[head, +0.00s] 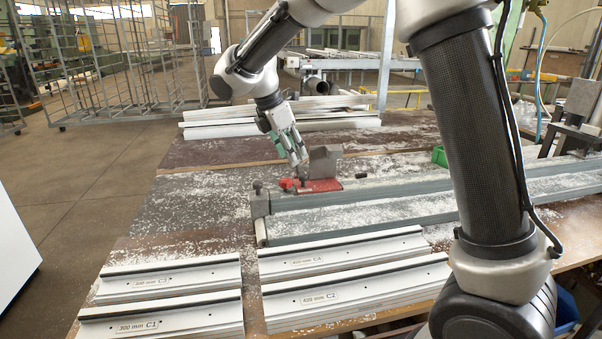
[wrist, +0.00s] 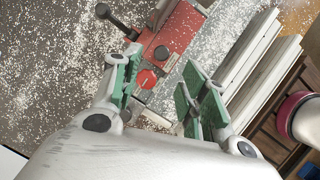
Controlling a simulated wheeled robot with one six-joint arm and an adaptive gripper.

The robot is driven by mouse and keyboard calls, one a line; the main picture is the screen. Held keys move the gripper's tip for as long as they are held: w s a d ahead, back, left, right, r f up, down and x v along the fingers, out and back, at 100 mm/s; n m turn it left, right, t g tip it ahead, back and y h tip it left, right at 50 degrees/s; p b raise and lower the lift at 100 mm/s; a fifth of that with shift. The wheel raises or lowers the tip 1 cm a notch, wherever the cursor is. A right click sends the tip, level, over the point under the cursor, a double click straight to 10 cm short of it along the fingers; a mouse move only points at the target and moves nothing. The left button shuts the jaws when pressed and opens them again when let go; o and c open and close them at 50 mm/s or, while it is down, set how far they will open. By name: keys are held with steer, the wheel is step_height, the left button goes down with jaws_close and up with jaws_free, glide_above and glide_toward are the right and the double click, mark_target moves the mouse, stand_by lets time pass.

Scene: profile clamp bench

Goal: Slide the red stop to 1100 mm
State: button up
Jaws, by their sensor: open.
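The red stop (head: 318,186) sits near the left end of the long grey rail (head: 375,200) on the bench, with a grey upright plate on it. In the wrist view the red stop (wrist: 172,42) lies beyond the fingertips, with a round red knob (wrist: 146,79) and a black-knobbed lever (wrist: 104,12) beside it. My gripper (head: 297,166) is just above the left part of the stop, pointing down. In the wrist view my gripper's green-padded fingers (wrist: 157,92) are apart, with the red knob showing between them. Whether a finger touches the stop cannot be told. No scale reading is legible.
White profiles labelled C1 (head: 160,318), C2 (head: 350,299), C3 (head: 170,280) and C4 (head: 340,255) lie in front of the rail. More white profiles (head: 280,118) lie behind. A green box (head: 439,156) stands right of the stop. White chips cover the bench.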

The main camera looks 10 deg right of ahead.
mark_target(303, 175)
steer(key=shift+n, duration=0.4)
steer(key=x, duration=0.7)
steer(key=shift+d+f, duration=0.2)
steer(key=shift+f, duration=0.15)
jaws_close()
